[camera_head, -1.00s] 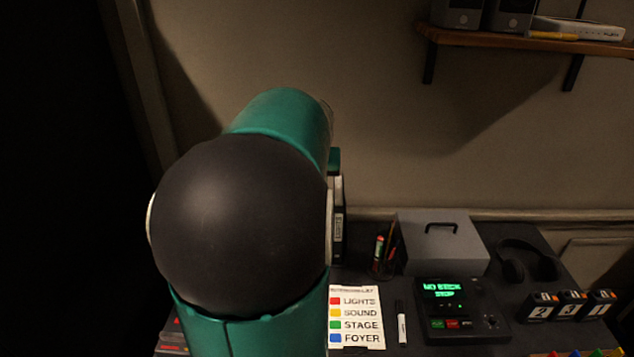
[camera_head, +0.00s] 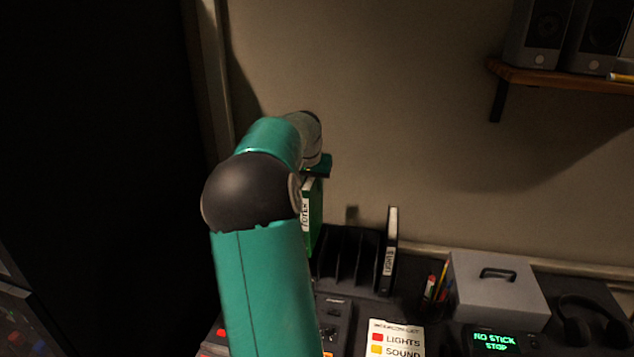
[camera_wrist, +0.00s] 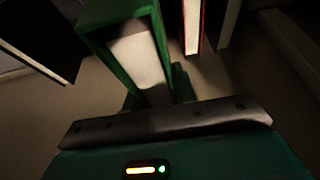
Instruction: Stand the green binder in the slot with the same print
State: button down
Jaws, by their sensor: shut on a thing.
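The green binder (camera_head: 315,222) hangs roughly upright from my gripper (camera_head: 318,166), its white spine label seeming to read FOYER. In the wrist view the green binder (camera_wrist: 103,42) extends away from my gripper (camera_wrist: 158,92), which is shut on its near end. A black rack (camera_head: 345,252) with upright dividers stands on the desk just right of the binder. A black binder (camera_head: 391,238) labelled LIGHTS stands at the rack's right end. I cannot make out any print on the slots. My arm hides the rack's left part.
A grey box (camera_head: 497,288) and pens (camera_head: 437,283) are right of the rack. A colour-coded card (camera_head: 396,340) lies in front. The wrist view shows a red-edged binder (camera_wrist: 192,25) and a dark one (camera_wrist: 38,40) close by. The wall stands behind.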

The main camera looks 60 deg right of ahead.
jog(key=shift+f, duration=6)
jog(key=c, duration=1)
grip_release()
jog(key=shift+c, duration=0.2)
